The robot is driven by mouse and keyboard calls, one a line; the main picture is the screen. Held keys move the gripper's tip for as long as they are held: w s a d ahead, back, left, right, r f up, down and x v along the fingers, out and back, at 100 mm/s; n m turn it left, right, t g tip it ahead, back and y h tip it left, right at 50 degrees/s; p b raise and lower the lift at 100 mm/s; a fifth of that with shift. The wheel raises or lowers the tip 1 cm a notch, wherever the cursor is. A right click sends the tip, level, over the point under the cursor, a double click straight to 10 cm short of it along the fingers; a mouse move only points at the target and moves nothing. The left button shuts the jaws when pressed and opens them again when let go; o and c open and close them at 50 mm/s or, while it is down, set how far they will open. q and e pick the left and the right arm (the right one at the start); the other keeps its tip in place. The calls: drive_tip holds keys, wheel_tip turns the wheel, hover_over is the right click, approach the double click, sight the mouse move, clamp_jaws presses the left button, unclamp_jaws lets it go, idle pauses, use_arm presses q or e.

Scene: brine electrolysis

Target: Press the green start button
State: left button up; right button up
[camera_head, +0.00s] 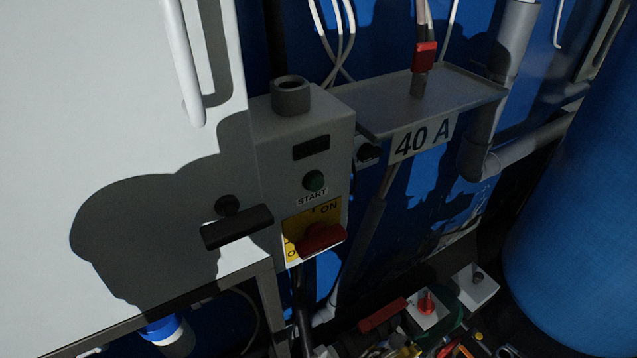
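The green start button (314,181) sits on the front of a grey control box (266,150) near the middle of the head view. A "START" label is just below it. A dark display window is above it. A red rotary handle (321,239) on a yellow ON/OFF plate (297,226) is on the lower part of the same box. Nothing covers the button. Neither of my grippers shows in this view.
A white cabinet (120,80) with a black handle (237,227) stands left of the box. A grey shelf (450,88) with a "40 A" label juts out to the right. A blue barrel (580,200) is at far right. Tools and small boxes lie below.

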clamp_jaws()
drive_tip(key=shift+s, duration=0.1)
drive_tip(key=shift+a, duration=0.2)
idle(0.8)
